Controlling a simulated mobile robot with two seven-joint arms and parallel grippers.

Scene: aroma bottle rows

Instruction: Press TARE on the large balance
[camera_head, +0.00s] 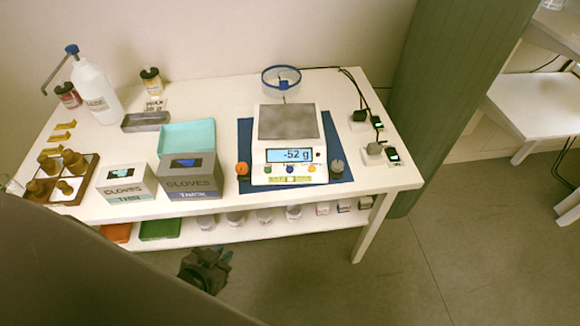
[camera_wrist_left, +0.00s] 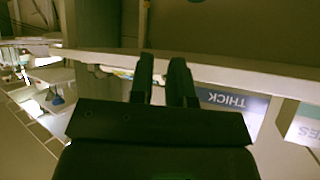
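The large balance (camera_head: 290,150) stands at the right of the table on a dark blue mat (camera_head: 338,165). Its lit display (camera_head: 290,155) seems to read -52 g; any decimal point is too small to be sure of. A row of small coloured buttons lies below the display; their labels are unreadable. My left gripper (camera_head: 221,254) is in front of the table, below and left of the balance, apart from it. In the left wrist view its two dark fingers (camera_wrist_left: 164,75) are empty with a narrow gap between them. My right gripper is not in view.
Glove boxes (camera_head: 188,177) stand left of the balance. An orange-topped object (camera_head: 242,170) and a grey knob-like object (camera_head: 337,168) flank it. A round blue-rimmed dish (camera_head: 282,78) is behind. A lower shelf (camera_head: 270,230) holds jars and trays. Floor in front right is clear.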

